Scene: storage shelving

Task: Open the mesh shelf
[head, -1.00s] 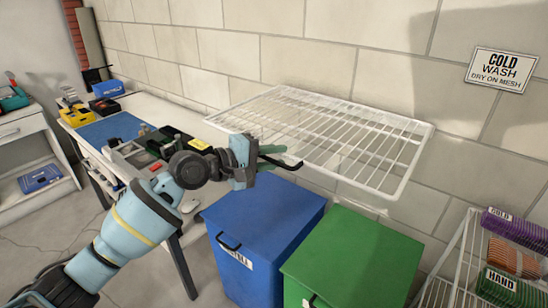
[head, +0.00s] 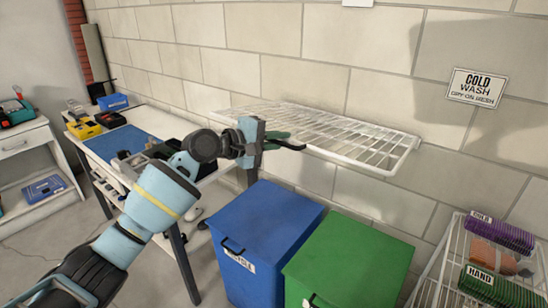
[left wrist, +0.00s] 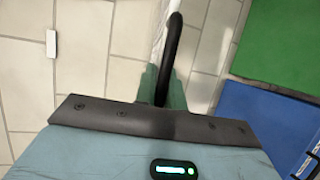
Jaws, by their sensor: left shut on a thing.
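The white wire mesh shelf (head: 345,140) is against the block wall in the head view, extended out from it and seen at a shallow angle. My left gripper (head: 276,141) is at its front edge. In the left wrist view, the green fingers (left wrist: 162,88) are shut around a black handle (left wrist: 172,55), with a white strip of the shelf (left wrist: 159,28) beside it. The gripper hides part of the shelf's front edge. My right gripper is not in view.
A blue bin (head: 268,225) and a green bin (head: 350,262) stand below the shelf. A workbench (head: 160,120) with boxes and tools is at left. A wire rack (head: 450,262) with baskets is at lower right. A "COLD WASH" sign (head: 476,88) hangs on the wall.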

